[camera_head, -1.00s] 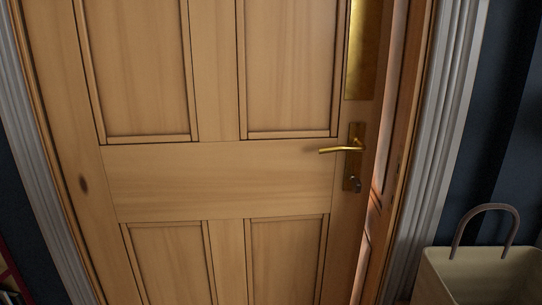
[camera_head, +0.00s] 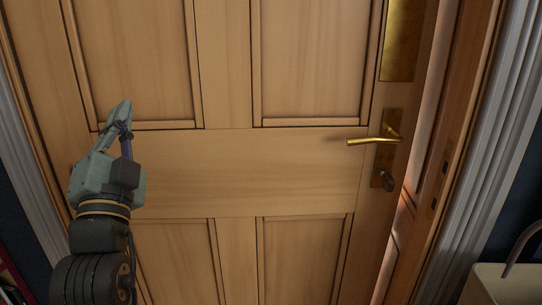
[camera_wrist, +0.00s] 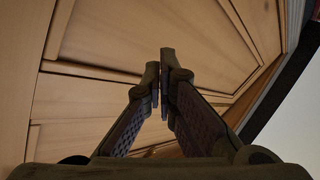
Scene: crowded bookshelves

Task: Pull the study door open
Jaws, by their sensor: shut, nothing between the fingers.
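The study door (camera_head: 240,170) is pale panelled wood and fills most of the head view. It stands ajar, with a lit gap (camera_head: 398,225) along its right edge. A brass lever handle (camera_head: 374,140) sits on a brass plate near that edge, with a knob or lock below it. My gripper (camera_head: 125,112) is at the left of the head view, in front of the door and well left of the handle. Its fingers are closed together and empty. In the wrist view my gripper (camera_wrist: 163,85) points at the door panels (camera_wrist: 110,45); the handle does not show there.
A white moulded frame (camera_head: 500,150) borders the door on the right, with a strike plate on the jamb (camera_head: 440,180). A pale bin or basket (camera_head: 505,285) with a curved handle stands at the lower right. A brass push plate (camera_head: 400,40) is above the handle.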

